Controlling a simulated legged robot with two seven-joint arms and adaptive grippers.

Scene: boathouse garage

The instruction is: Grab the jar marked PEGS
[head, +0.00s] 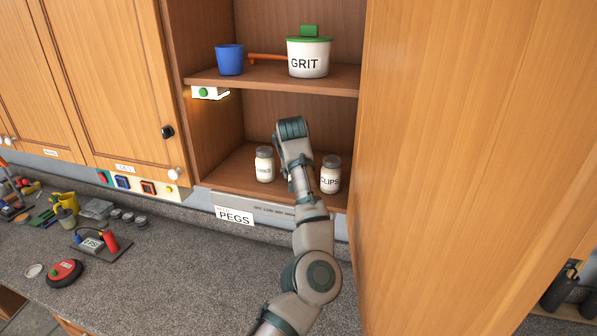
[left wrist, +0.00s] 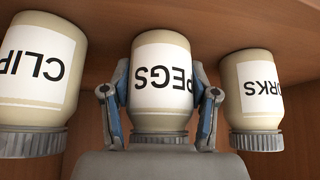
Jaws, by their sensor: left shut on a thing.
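The jar marked PEGS (left wrist: 161,80) is cream with a white label and a grey lid, and shows inverted in the left wrist view. My left gripper (left wrist: 161,105) is shut on it, one finger on each side. In the head view my left gripper (head: 291,128) is inside the open cupboard's lower compartment and hides this jar. A jar with label letters ending in RKS (left wrist: 254,95) stands on one side, also seen in the head view (head: 264,165). The CLIPS jar (left wrist: 40,75) stands on the other side, also in the head view (head: 330,176). My right gripper is out of view.
The upper shelf (head: 270,80) holds a blue cup (head: 229,60) and a GRIT pot (head: 309,56). A lit white box (head: 208,92) hangs below it. The open door (head: 470,150) blocks the right side. A PEGS sign (head: 234,216) is below the cupboard.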

